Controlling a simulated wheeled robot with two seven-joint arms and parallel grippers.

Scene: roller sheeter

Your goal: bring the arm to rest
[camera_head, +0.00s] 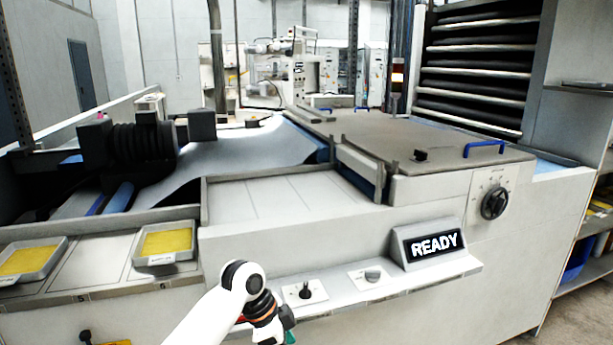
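One white arm of mine with a black and orange wrist comes in from the bottom edge, left of the middle, in front of the roller sheeter's control shelf (440,273). Its fingertips are not clearly visible; the arm's end hangs low at the picture's bottom edge. A small green piece shows beside the wrist, too small to identify. The sheeter's display (434,246) reads READY.
Two trays with yellow contents, the left tray (50,268) and the right tray (189,253), lie on the left ledge. A flat cover with a blue handle (484,149) and a black dial (494,202) are at right. The floor (585,310) at lower right is clear.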

